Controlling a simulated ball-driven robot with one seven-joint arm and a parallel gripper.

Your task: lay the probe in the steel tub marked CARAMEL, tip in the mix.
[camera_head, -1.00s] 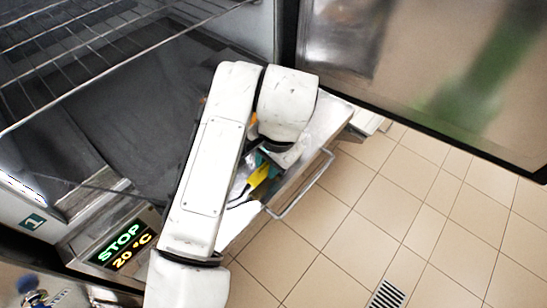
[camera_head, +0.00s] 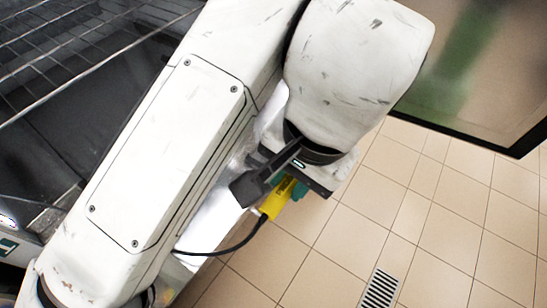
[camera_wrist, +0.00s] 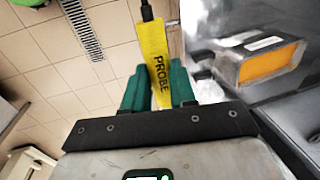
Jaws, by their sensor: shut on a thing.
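The yellow probe (camera_wrist: 153,50), with PROBE printed on its handle, is between the green fingers of my gripper (camera_wrist: 157,88) in the wrist view. My gripper is shut on it. A black cable runs from the handle's end. In the head view the yellow handle (camera_head: 279,200) shows beside my gripper (camera_head: 293,190), with the cable curving to the lower left. The probe's tip is hidden. No tub marked CARAMEL can be made out; my arm covers much of the middle of the head view.
A grey block with an orange face (camera_wrist: 268,64) and a pale label is on the right in the wrist view. A wire rack (camera_head: 60,60) is at the upper left. A dark-edged door panel (camera_head: 490,75) is at the upper right. Tiled floor (camera_head: 400,215) with a drain (camera_head: 380,290) lies open.

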